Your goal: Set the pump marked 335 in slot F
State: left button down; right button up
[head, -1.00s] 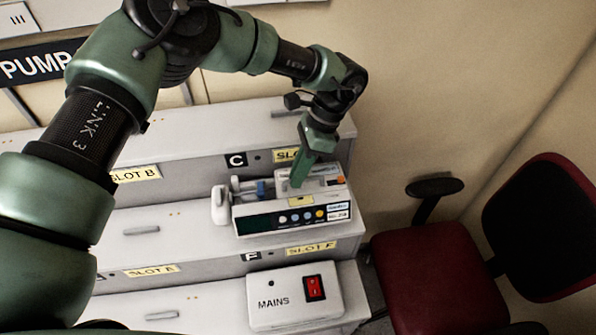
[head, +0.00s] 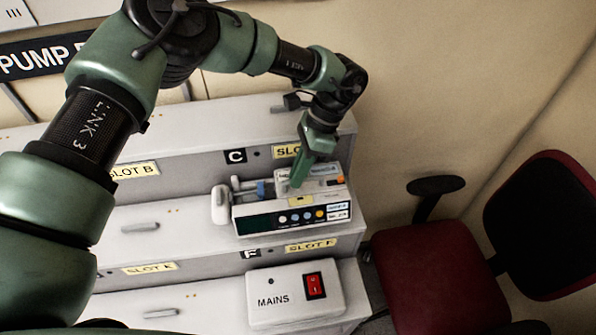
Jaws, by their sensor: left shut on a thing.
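A white syringe pump (head: 280,219) with a dark display and coloured buttons sits at the right end of the middle step. A label on its front right is too small to read surely. My left gripper (head: 298,180) comes down from above and is shut on the pump at its top, right of the middle. The slot F label (head: 311,246) is on the step's front face just below the pump, beside a black F tag (head: 250,254). The pump appears to rest on the step above this label; exact contact is hidden. My right gripper is out of view.
A white MAINS box (head: 294,296) with a red switch stands on the lowest step in front. The slot B label (head: 133,170) and a C tag (head: 235,156) are on the step face behind. A red chair (head: 440,280) stands at the right.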

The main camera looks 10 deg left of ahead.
pick_arm(q)
jog(key=shift+d+f+b, duration=0.1)
jog(key=shift+f+b, duration=0.4)
jog(key=shift+f, duration=0.1)
dwell(1.1)
jog(key=c, duration=1.4)
grip_release()
jog(key=shift+s, duration=0.1)
jog(key=shift+f, duration=0.1)
jog(key=b+v, duration=0.3)
jog(key=v, duration=0.3)
jog(key=shift+r, duration=0.3)
jog(key=shift+w+d+r+b, duration=0.2)
jog(key=shift+w+r+b, duration=0.1)
jog(key=shift+r, duration=0.35)
jog(key=shift+f, duration=0.1)
